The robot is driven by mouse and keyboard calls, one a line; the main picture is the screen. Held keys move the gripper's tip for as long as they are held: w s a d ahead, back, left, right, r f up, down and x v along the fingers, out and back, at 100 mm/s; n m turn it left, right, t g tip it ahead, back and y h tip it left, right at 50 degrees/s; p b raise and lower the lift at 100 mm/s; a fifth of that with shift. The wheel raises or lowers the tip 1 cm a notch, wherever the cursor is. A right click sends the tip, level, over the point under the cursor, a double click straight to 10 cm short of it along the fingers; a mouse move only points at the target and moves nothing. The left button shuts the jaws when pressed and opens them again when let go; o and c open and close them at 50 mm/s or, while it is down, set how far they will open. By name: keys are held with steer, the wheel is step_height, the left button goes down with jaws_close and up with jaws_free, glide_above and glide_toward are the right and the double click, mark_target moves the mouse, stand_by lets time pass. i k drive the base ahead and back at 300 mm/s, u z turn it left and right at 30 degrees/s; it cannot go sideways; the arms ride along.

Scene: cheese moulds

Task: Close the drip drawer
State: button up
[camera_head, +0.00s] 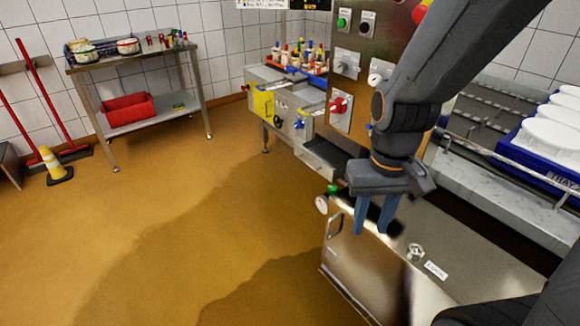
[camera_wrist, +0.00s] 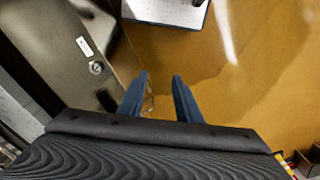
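My gripper (camera_head: 374,228) points down in the head view, its two blue fingers apart with nothing between them. The wrist view shows the same open fingers (camera_wrist: 160,95) over the ochre floor. A grey, shallow drawer-like part (camera_head: 328,158) juts out under the upright control panel, left of and behind my gripper. It looks like the drip drawer, pulled out; my arm hides part of that area.
A steel cabinet (camera_head: 375,265) with a bar handle, lock and label stands below and beside my gripper; it also shows in the wrist view (camera_wrist: 50,45). A blue tray (camera_head: 535,150) with white moulds is at right.

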mark_target(321, 156)
steer(key=z, duration=0.5)
steer(key=k, duration=1.25)
steer(key=i, duration=0.35)
steer(key=u, duration=0.75)
steer(key=i, duration=1.3)
steer(key=z, duration=0.35)
